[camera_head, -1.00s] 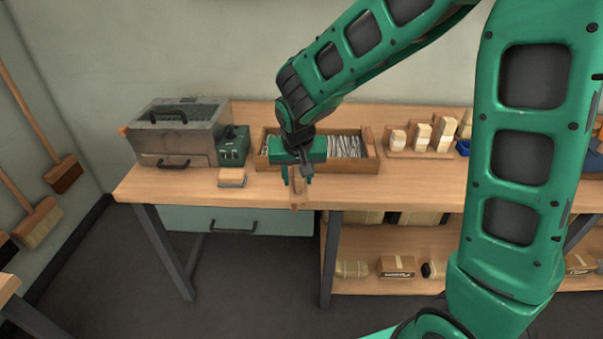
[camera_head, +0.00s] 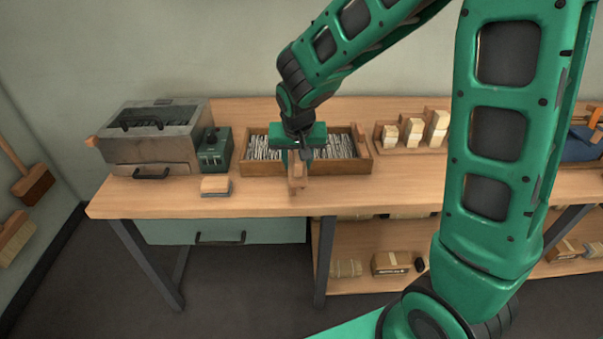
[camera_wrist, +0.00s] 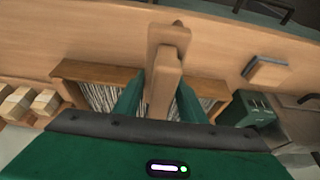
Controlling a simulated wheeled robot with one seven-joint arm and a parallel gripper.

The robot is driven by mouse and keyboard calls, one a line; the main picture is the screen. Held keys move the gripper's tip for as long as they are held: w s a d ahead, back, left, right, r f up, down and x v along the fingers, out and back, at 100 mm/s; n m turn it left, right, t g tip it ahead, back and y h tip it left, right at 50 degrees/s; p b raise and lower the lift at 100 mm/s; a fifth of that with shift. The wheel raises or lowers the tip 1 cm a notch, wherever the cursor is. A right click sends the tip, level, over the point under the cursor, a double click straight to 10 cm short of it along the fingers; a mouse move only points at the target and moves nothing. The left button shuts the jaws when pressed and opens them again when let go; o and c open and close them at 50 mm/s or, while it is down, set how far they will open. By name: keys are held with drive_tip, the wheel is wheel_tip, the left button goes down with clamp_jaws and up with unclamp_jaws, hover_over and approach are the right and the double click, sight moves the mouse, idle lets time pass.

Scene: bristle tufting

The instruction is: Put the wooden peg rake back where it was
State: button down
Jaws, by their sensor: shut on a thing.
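The wooden peg rake (camera_head: 297,172) is held in my gripper (camera_head: 297,160) in the head view, just in front of the wooden tray (camera_head: 368,160) of grey-white strips. In the wrist view the rake (camera_wrist: 164,75) stands between the two green fingers (camera_wrist: 160,100), its wider wooden end pointing away from my palm. My gripper is shut on it. The tray (camera_wrist: 92,71) lies behind the rake there. In the head view my gripper hides the middle of the tray. I cannot tell whether the rake touches the bench.
A grey metal box (camera_head: 150,140) and a small green unit (camera_head: 215,150) stand left of the tray. A block on a dark plate (camera_head: 215,185) lies near the front edge. Wooden blocks on a stand (camera_head: 413,133) are at right. Bare bench (camera_head: 400,180) lies right of the rake.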

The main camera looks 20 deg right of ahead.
sight(303, 173)
drive_tip(key=shift+w+d+f, duration=0.2)
drive_tip(key=shift+d+f, duration=0.2)
drive_tip(key=shift+d, duration=0.1)
drive_tip(key=shift+w+d+f, duration=0.2)
drive_tip(key=shift+d+f, duration=0.15)
drive_tip(key=shift+d, duration=0.1)
drive_tip(key=shift+f, duration=1.85)
drive_tip(key=c, duration=1.1)
unclamp_jaws()
drive_tip(key=shift+f, duration=0.1)
drive_tip(key=v, duration=1.2)
